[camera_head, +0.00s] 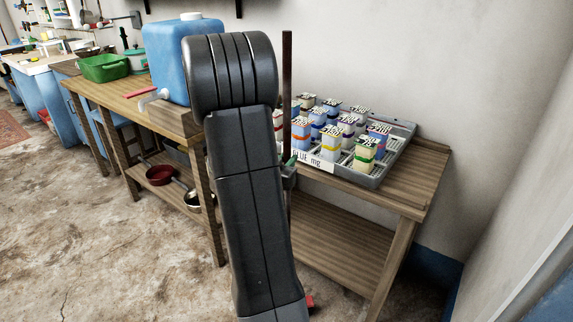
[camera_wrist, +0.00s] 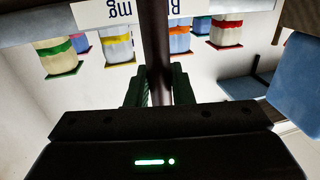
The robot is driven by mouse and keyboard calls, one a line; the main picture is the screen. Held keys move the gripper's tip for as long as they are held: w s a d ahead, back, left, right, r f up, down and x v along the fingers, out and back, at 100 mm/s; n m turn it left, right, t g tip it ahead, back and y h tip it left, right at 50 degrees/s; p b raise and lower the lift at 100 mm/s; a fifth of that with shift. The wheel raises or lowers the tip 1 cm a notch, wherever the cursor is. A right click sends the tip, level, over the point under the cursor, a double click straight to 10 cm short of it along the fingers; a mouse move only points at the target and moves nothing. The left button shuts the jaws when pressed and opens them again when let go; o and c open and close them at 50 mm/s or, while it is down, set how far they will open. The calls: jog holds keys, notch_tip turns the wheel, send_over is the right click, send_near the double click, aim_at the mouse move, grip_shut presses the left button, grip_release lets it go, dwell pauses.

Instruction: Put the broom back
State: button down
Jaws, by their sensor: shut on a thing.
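The broom shows only as a dark, thin stick (camera_head: 287,75); its sweeping end is not visible. In the head view the stick stands upright in front of the wooden table and the pale wall. My gripper (camera_head: 290,172) is mostly hidden behind my dark arm, with a small greenish part showing at the stick. In the wrist view the two dark green fingers of my gripper (camera_wrist: 158,88) are closed around the stick (camera_wrist: 155,40), which runs up out of the picture.
A grey tray (camera_head: 398,152) of several labelled jars stands on the wooden table (camera_head: 430,165) just behind the stick. A blue water container (camera_head: 165,60) and a green basin (camera_head: 103,67) are to the left. A red pan (camera_head: 160,175) sits low. Floor at left is clear.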

jog(key=shift+f, duration=0.15)
jog(key=c, duration=1.6)
grip_release()
jog(key=shift+f, duration=0.15)
jog(key=shift+c, duration=0.2)
jog(key=o, duration=0.4)
jog(key=shift+c, duration=0.2)
jog(key=shift+s+r, duration=0.15)
jog(key=shift+r, duration=0.1)
jog(key=v, duration=1.1)
jog(key=shift+s+a, duration=0.15)
jog(key=shift+s, duration=0.2)
